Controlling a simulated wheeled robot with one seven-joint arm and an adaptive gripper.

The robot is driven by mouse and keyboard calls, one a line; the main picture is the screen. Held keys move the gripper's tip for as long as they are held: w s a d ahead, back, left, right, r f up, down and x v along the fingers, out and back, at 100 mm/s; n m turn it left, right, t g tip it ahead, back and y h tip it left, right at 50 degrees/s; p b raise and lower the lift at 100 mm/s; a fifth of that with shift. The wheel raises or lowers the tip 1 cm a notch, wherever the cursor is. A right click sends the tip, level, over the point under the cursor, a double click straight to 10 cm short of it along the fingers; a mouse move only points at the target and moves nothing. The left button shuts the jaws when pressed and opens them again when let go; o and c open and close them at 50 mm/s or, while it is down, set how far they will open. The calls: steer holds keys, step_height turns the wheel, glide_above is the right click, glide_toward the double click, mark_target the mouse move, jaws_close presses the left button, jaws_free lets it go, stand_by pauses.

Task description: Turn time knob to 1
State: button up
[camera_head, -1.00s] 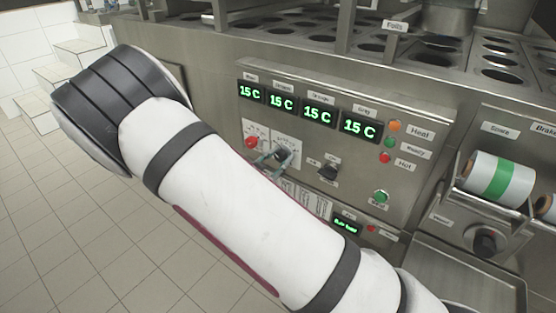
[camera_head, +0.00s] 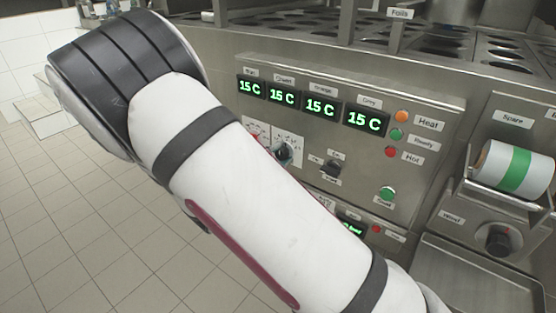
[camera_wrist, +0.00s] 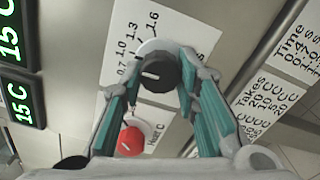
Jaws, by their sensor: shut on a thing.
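The time knob (camera_wrist: 160,68) is black with a short white mark, on a white label printed 0.7, 1.0, 1.3 and 1.6 in the wrist view. The mark points toward the left side of that picture; which number it meets is hard to tell. My gripper (camera_wrist: 160,84) has its teal fingers on both sides of the knob and is shut on it. In the head view the knob (camera_head: 284,152) shows just past my arm, which hides most of my gripper.
A red knob (camera_wrist: 131,141) marked Heat C sits close beside one finger. Green 15 C displays (camera_head: 320,108) line the panel above. Another black knob (camera_head: 331,168) and a green button (camera_head: 386,193) are to the right. A label roll (camera_head: 513,167) stands further right.

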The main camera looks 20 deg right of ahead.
steer(key=shift+m, duration=0.3)
stand_by(0.4)
steer(key=o, duration=1.2)
steer(key=shift+c, duration=0.2)
steer(key=shift+a, duration=0.1)
steer(key=v, duration=1.2)
